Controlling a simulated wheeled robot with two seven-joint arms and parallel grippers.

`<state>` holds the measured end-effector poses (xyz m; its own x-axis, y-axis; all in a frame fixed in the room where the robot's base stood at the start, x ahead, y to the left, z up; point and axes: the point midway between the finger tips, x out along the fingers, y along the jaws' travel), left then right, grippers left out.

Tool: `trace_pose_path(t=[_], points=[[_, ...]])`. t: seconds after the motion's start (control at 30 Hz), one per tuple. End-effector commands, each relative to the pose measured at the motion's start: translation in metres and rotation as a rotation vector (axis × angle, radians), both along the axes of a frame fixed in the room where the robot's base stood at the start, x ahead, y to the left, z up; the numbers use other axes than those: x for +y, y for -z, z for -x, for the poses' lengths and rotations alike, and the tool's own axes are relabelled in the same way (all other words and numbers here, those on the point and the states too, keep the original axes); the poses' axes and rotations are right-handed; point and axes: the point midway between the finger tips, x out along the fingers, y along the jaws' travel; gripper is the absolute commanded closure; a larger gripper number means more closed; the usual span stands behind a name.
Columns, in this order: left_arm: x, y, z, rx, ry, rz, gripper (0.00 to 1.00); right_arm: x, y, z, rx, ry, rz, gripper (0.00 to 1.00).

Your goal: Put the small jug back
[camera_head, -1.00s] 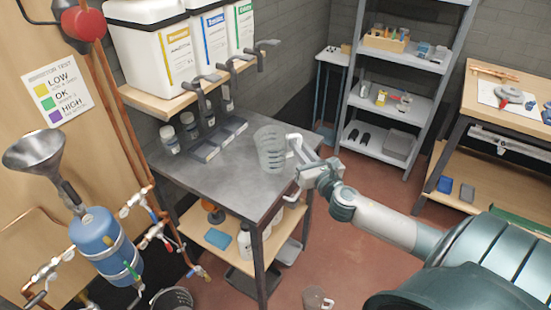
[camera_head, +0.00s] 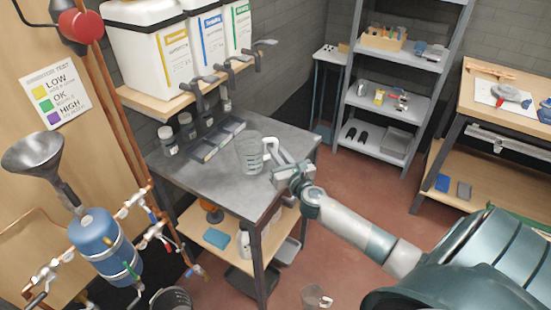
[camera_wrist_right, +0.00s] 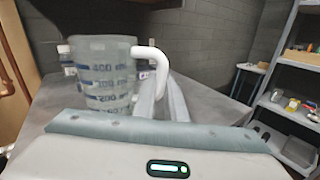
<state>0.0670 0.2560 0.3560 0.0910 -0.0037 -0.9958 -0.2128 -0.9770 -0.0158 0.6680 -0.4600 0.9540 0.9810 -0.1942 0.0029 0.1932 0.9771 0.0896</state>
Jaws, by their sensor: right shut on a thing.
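A clear jug (camera_head: 250,155) with blue graduation marks and a white handle is upright over the grey bench top (camera_head: 205,182). My right gripper (camera_head: 281,166) is shut on its handle, at the right side of the jug. In the wrist view the jug (camera_wrist_right: 103,72) shows upright at the left, with its white handle at the pale fingers (camera_wrist_right: 162,100). I cannot tell whether the jug's base touches the bench. My left gripper is not in view.
A narrow tray (camera_head: 217,142) and several small bottles stand behind the jug. White containers with taps (camera_head: 150,45) sit on a wooden shelf above. Another clear vessel (camera_head: 314,298) is low at the bottom edge. The front of the bench is bare.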

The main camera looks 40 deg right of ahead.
Motion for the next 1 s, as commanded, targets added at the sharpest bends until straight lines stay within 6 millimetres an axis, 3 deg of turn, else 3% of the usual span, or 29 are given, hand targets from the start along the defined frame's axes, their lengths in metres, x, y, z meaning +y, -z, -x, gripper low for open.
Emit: trace_pose_path(t=[0.23, 0.7, 0.73, 0.8, 1.0], points=[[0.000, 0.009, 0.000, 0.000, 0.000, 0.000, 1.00, 0.000, 0.032, 0.000, 0.001, 0.001, -0.003, 1.00], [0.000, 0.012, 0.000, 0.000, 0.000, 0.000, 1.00, 0.000, 0.037, 0.000, 0.001, 0.000, -0.002, 1.00], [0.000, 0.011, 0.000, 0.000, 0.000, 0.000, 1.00, 0.000, 0.036, 0.000, 0.002, 0.000, -0.001, 0.82], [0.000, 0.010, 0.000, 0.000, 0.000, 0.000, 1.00, 0.000, 0.036, 0.000, 0.002, 0.000, -0.001, 0.70], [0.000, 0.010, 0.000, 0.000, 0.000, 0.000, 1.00, 0.000, 0.036, 0.000, 0.002, 0.000, -0.001, 0.70]])
